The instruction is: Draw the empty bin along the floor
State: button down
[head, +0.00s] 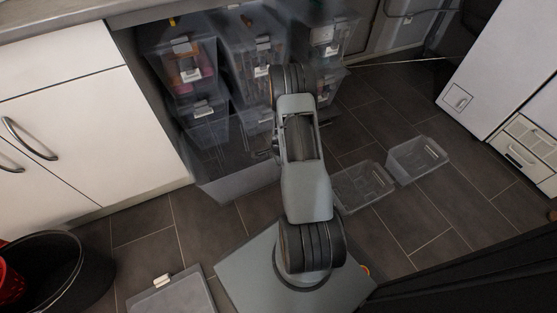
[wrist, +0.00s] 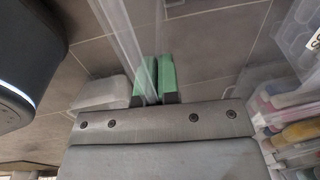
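A large clear empty bin (head: 238,178) shows faintly in the head view, left of my arm and in front of the stacked bins. It looks tilted, and its edges are hard to make out. In the wrist view, my gripper (wrist: 155,82) has its two green fingers close together, with a thin clear wall (wrist: 146,40) of the bin running between them. The fingers look shut on that wall. In the head view my own arm hides the gripper. I cannot tell whether the bin's underside touches the floor.
Stacked clear bins with coloured contents (head: 188,68) stand under the counter. Two clear bins (head: 418,158) (head: 362,186) sit on the floor right of my arm. A grey lid (head: 172,297) and a black bucket (head: 62,270) are at lower left. White appliances stand at right.

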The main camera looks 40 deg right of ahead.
aim_at(355, 188)
jog(key=k, duration=1.05)
